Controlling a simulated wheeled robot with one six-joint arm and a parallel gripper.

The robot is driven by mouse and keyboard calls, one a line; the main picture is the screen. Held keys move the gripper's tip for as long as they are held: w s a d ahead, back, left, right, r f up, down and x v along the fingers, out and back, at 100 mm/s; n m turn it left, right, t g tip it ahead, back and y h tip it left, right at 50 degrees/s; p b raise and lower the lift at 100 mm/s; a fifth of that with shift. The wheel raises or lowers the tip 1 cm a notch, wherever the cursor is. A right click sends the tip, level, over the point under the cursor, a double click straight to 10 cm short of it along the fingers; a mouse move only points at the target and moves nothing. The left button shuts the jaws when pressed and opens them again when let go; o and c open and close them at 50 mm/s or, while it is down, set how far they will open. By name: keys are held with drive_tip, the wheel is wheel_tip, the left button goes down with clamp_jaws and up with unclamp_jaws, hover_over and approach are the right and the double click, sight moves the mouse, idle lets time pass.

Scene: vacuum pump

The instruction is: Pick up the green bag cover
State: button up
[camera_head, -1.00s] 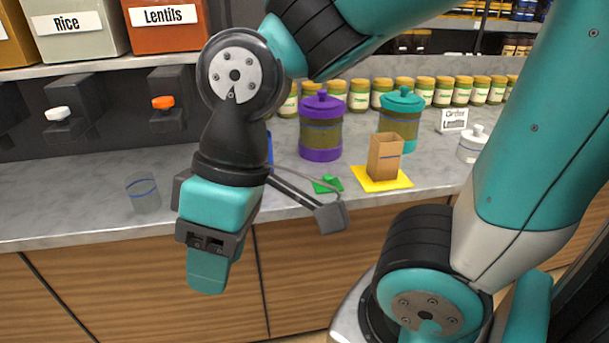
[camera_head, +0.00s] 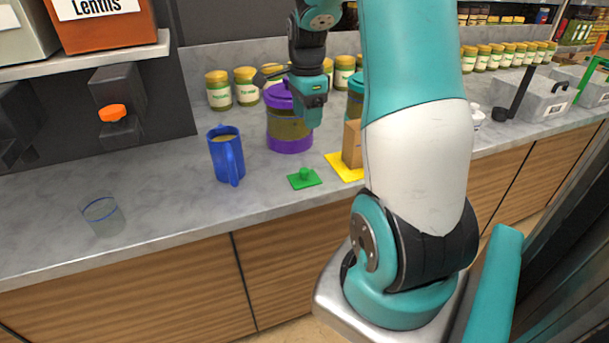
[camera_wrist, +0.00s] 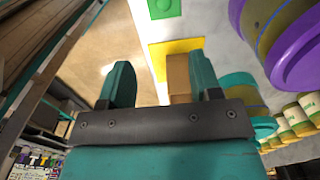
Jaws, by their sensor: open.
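The green bag cover (camera_head: 305,179) is a small flat green square with a round knob on top. It lies on the grey counter beside the yellow mat (camera_head: 340,168). In the wrist view the cover (camera_wrist: 163,8) shows at the top edge, partly cut off. A brown paper bag (camera_head: 352,146) stands on the mat, partly hidden by my arm. My gripper (camera_head: 313,118) is above the counter in front of the purple-lidded jar, higher than the cover and apart from it. In the wrist view my gripper's two fingers (camera_wrist: 162,82) are apart, with nothing held.
The purple-lidded jar (camera_head: 287,128) stands close behind my gripper. A blue mug (camera_head: 228,156) is left of the cover, and a clear glass (camera_head: 102,215) is farther left. Several yellow-lidded jars line the wall. The counter between glass and mug is clear.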

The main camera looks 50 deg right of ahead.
drive_tip(key=p, duration=0.2)
hover_over(304, 170)
drive_tip(key=f, duration=1.1)
drive_tip(key=shift+s+d+f, duration=0.15)
drive_tip(key=shift+s+d, duration=0.05)
drive_tip(key=shift+s, duration=0.2)
drive_tip(key=shift+w+f+p, duration=0.25)
drive_tip(key=shift+f+p, duration=0.1)
drive_tip(key=shift+f, duration=1.1)
drive_tip(key=shift+w+f+p, duration=0.2)
drive_tip(key=shift+f+p, duration=0.1)
drive_tip(key=shift+f, duration=1.15)
drive_tip(key=shift+a, duration=0.1)
drive_tip(key=c, duration=1)
